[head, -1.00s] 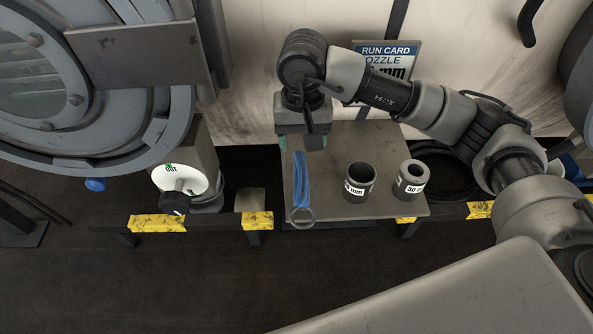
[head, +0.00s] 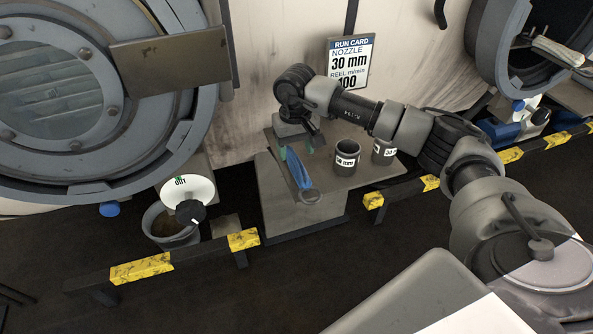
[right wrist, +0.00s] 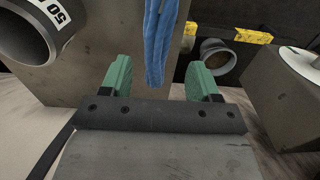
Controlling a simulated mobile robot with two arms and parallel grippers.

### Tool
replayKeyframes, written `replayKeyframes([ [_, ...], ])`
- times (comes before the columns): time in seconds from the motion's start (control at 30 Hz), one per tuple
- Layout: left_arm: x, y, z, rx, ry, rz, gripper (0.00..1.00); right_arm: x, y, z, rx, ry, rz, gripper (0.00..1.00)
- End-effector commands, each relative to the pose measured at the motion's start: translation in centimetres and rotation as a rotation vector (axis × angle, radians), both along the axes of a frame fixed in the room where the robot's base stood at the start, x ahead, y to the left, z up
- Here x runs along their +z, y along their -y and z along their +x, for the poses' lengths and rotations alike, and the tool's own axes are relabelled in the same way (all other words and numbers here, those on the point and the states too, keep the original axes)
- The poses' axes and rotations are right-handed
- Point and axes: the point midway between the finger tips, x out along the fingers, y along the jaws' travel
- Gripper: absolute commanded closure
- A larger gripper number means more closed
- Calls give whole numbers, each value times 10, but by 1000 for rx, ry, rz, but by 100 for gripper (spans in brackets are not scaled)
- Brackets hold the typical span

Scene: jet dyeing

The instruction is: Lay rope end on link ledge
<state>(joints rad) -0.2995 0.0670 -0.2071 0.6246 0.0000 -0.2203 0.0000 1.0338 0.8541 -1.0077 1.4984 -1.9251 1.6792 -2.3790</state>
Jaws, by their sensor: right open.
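My right gripper (head: 296,152) is open above the back of a small grey stand (head: 333,186). In the right wrist view the strap (right wrist: 159,40) runs between the green fingers of my right gripper (right wrist: 159,80), with gaps on both sides. A pale cloth roll, perhaps the rope end (head: 557,50), lies at the mouth of the right vessel. I cannot tell which surface is the link ledge. My left gripper is not in view.
Two grey nozzle cups, one in the middle (head: 346,157) and one to its right (head: 384,152), stand on the stand. A run card (head: 350,65) is behind. Yellow-marked rails, left (head: 140,270) and right (head: 510,155), flank it. A round vessel door (head: 65,105) fills the left.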

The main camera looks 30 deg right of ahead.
Motion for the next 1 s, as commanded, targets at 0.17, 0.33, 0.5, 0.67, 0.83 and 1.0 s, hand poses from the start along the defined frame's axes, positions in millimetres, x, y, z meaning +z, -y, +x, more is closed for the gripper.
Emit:
replayKeyframes([
  [0.17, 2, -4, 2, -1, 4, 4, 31, -13, 0, -1, 0, -1, 0, 39],
  [0.33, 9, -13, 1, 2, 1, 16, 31, -37, 5, -7, 0, -5, 0, 39],
  [0.5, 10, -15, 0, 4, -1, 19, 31, -57, 4, -6, 1, -2, 1, 39],
  [0.67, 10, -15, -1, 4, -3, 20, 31, -61, 4, -6, 2, 0, 0, 39],
  [0.83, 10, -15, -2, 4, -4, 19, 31, -61, 5, -6, 1, 0, 0, 46],
  [1.0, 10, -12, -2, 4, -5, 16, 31, -61, 5, -6, 1, 0, 0, 72],
])
